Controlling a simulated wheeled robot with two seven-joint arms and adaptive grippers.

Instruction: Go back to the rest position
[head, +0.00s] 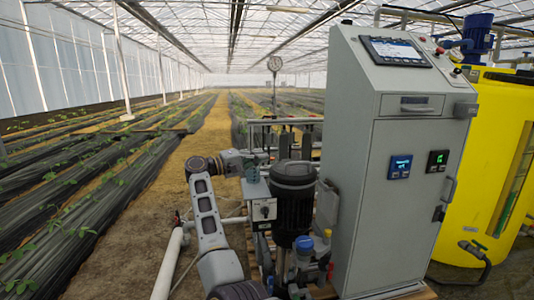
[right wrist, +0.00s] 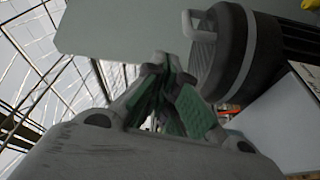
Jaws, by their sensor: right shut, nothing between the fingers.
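My right arm rises from the bottom of the head view and bends right at the elbow. My right gripper (head: 264,158) is at its end, above a small grey switch box and beside the black pump motor. In the right wrist view the two fingers of the right gripper (right wrist: 160,68), with green pads, come together at the tips with nothing between them. A dark ribbed cylinder, which looks like the motor (right wrist: 225,52), is close to the right of the fingers there. My left gripper is in neither view.
The grey control cabinet (head: 408,150) stands right of the motor (head: 293,190). The switch box (head: 262,208) sits below the gripper. A yellow tank (head: 495,150) is at the far right. A white pipe (head: 170,262) runs left of my arm. The sandy aisle (head: 213,130) is clear.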

